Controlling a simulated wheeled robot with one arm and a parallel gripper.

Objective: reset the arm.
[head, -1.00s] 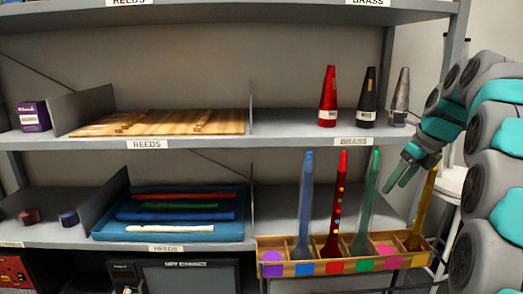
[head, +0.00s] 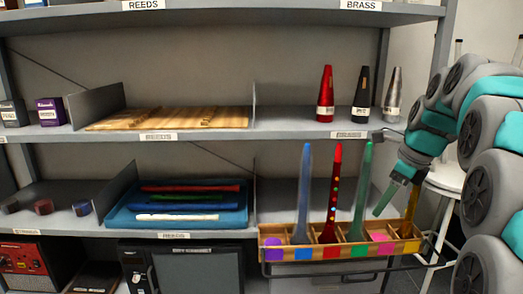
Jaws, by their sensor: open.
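My gripper (head: 398,193) is at the right of the head view, pointing down near the right end of a wooden rack (head: 345,251). It is open and I see nothing held between its fingers. A yellow instrument (head: 412,207) stands in the rack's right end, just beside the fingers and partly hidden by them. A green (head: 361,190), a red (head: 331,195) and a blue instrument (head: 303,195) stand upright in the rack to the left. I cannot tell whether the gripper touches the yellow one.
Above, a shelf holds red (head: 325,95), black (head: 361,96) and silver (head: 393,95) cones. A blue tray (head: 125,217) with several recorders lies left of the rack. A white stool (head: 447,178) stands behind my arm. The shelf right of the tray has some free room.

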